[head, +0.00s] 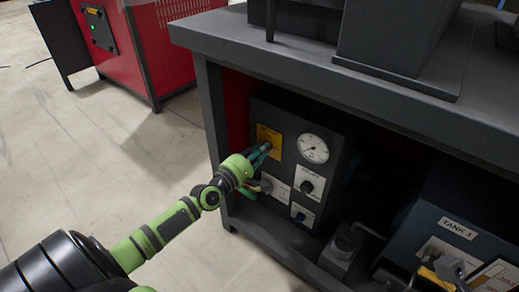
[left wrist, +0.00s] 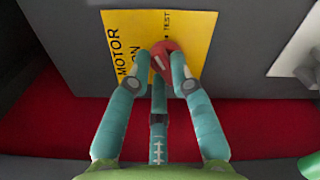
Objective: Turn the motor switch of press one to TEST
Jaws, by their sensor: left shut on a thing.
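The motor switch is a red round knob (left wrist: 166,50) on a yellow plate (left wrist: 120,30) lettered MOTOR, ON and TEST in the left wrist view. A pale mark shows on the knob, but its exact setting is hard to tell behind the fingers. My left gripper (left wrist: 160,62) has its teal fingers shut around the knob. In the head view my left gripper (head: 264,150) reaches the yellow plate (head: 264,134) on the dark control box (head: 308,126) under the bench, and hides most of the knob. My right gripper is not in view.
A round gauge (head: 313,148) and a black knob on a white plate (head: 309,183) sit right of the switch. The bench top (head: 290,58) overhangs the box. A tank unit (head: 458,228) stands at right. A red cabinet (head: 160,50) is behind; open floor lies left.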

